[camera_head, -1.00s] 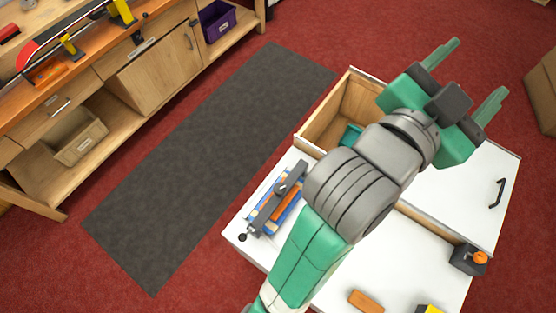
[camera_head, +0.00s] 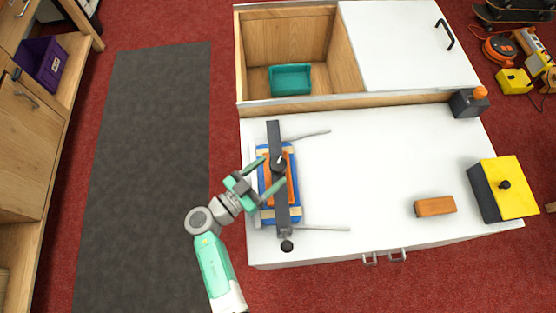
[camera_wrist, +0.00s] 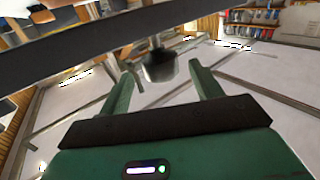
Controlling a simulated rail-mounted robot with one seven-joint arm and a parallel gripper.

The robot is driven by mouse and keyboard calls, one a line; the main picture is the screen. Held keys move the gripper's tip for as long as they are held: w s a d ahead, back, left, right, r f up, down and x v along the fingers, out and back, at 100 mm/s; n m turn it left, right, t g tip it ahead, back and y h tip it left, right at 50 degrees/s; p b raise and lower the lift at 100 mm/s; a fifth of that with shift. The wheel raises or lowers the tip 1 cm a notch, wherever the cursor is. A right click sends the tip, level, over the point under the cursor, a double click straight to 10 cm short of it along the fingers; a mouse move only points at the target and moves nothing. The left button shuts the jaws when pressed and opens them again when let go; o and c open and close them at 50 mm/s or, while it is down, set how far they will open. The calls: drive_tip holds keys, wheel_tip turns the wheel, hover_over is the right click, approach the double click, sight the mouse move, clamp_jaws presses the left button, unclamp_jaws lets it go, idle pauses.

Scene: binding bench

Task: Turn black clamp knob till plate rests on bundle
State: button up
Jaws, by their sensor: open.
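The clamp's dark grey bar (camera_head: 275,135) lies across the bundle (camera_head: 264,212), which shows blue and cream edges on the white bench top. An orange plate-like piece (camera_head: 291,192) shows under the bar; whether it touches the bundle cannot be told. A black knob (camera_head: 279,160) sits near the bar's middle, and a black ball (camera_head: 287,246) is at its near end. My gripper (camera_head: 274,170) reaches in from the left, open, its fingertips close to the knob. In the wrist view a dark knob (camera_wrist: 160,66) appears between the open fingers, with no visible grip, below a dark bar (camera_wrist: 90,40).
Thin grey rods (camera_head: 320,228) stick out right of the clamp. An orange-brown block (camera_head: 435,206), a yellow-and-black box (camera_head: 512,187) and a grey box with orange knob (camera_head: 466,104) stand on the right. An open compartment with a teal bin (camera_head: 291,79) lies behind. The bench middle is clear.

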sight(284, 160)
drive_tip(key=x, duration=0.6)
drive_tip(key=shift+w, duration=0.1)
drive_tip(key=shift+c, duration=0.5)
